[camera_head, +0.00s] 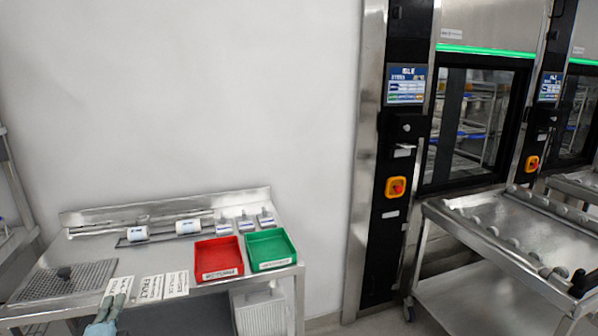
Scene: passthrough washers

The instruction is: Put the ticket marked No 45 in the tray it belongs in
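Three white tickets lie in a row near the front edge of the steel table: a left ticket (121,283), a middle ticket (150,289) and a right ticket (176,284). Their print is too small to read surely, so I cannot tell which is No 45. A red tray (219,261) and a green tray (270,248) stand side by side to the right, each with a white label on its front; both look empty. My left gripper (111,301) is at the bottom left, over the near end of the left ticket; whether it touches is unclear.
The steel table (205,283) also bears a perforated mat (68,281) with a small dark object, white cylinders (188,226) and several labelled items (245,224) at the back. Washers with a control column (397,187) and a roller trolley (500,240) stand right.

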